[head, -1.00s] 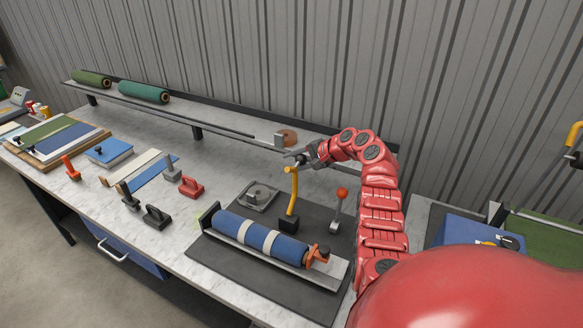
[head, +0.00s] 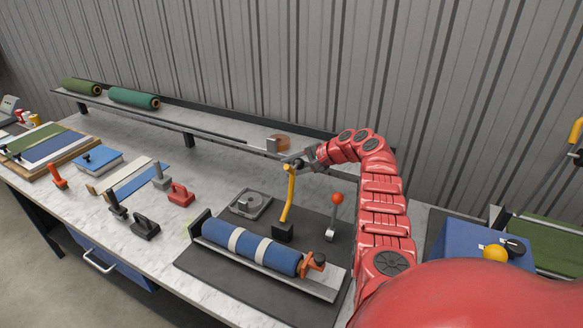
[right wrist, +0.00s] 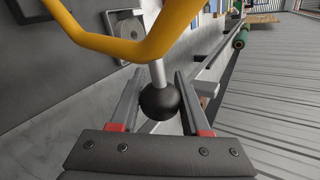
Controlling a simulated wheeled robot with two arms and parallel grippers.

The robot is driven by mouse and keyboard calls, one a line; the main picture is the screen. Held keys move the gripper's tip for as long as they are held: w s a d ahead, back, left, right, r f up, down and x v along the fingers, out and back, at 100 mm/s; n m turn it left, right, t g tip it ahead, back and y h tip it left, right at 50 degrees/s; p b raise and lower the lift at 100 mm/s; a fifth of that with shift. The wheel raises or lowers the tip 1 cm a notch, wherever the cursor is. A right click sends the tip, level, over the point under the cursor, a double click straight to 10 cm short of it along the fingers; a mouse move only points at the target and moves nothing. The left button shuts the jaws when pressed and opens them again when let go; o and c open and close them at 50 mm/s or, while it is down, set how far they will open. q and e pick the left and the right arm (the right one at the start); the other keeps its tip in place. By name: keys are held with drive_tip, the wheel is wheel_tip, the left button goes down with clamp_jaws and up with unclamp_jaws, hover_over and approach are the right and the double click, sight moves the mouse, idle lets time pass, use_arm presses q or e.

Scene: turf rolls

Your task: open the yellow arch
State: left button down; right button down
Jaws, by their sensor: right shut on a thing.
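The yellow arch (head: 289,192) is a bent yellow bar rising from a black block on the dark mat beside the blue roll. It crosses the top of the right wrist view (right wrist: 135,48), close in front of my fingers. My right gripper (head: 287,161) is at the arch's upper end. In the right wrist view my right gripper (right wrist: 158,100) has its fingers on either side of a black ball knob (right wrist: 160,102) on a pale rod and is shut on it. My left gripper is out of view.
A blue roll with white bands (head: 250,247) lies in a tray on the dark mat (head: 215,272). A lever with a red ball (head: 337,198) stands right of the arch. Several hand tools lie further left.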

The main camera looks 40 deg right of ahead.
drive_tip(key=shift+f, duration=0.15)
drive_tip(key=shift+c, duration=1.9)
unclamp_jaws()
drive_tip(key=b+v, duration=0.4)
drive_tip(key=v, duration=1.3)
drive_tip(key=shift+r, duration=0.25)
